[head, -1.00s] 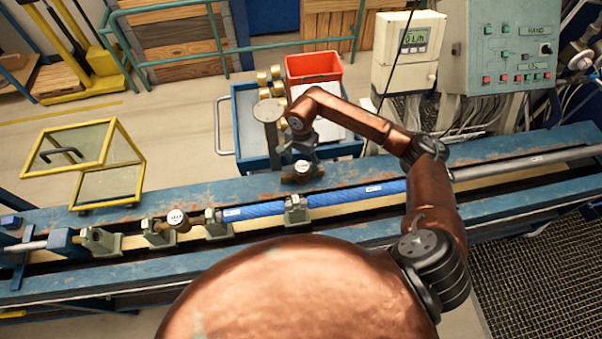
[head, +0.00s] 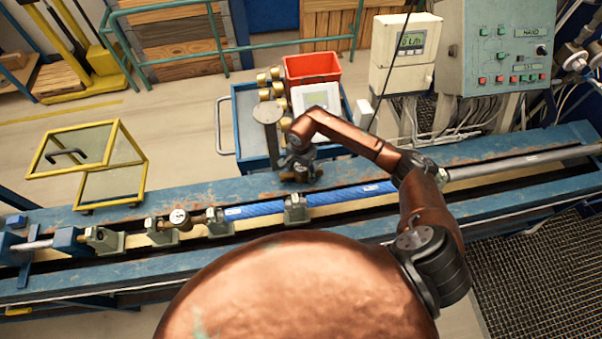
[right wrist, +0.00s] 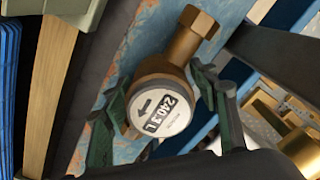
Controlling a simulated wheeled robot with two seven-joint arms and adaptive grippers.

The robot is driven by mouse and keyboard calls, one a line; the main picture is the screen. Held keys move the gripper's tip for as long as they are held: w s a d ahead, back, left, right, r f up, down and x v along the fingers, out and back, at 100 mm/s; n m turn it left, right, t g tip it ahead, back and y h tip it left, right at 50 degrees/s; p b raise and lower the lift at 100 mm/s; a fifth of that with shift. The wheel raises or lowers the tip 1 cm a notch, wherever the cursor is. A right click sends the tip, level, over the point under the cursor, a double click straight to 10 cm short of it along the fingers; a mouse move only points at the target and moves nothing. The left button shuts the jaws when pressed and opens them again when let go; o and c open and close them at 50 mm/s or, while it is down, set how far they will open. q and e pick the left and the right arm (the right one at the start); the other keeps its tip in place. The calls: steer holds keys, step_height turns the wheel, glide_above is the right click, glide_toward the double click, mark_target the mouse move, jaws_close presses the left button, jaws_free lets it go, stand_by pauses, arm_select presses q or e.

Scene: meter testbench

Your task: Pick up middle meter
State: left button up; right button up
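A brass meter (head: 301,176) sits on the blue bench's rear ledge, mostly covered by my right gripper (head: 298,163) in the head view. I cannot see a firm grip on both sides. Another brass meter with a white dial (head: 180,217) sits in the bench line at the left. My left gripper is not in view.
A blue trolley (head: 241,122) behind the bench carries several brass meters and a red bin (head: 312,68). A blue pipe (head: 345,195) and clamps (head: 296,210) lie along the bench. A grey control box (head: 508,50) stands at the back right.

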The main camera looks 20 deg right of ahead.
jaws_close()
steer(key=shift+r, duration=0.1)
stand_by(0.4)
steer(key=shift+w, duration=0.1)
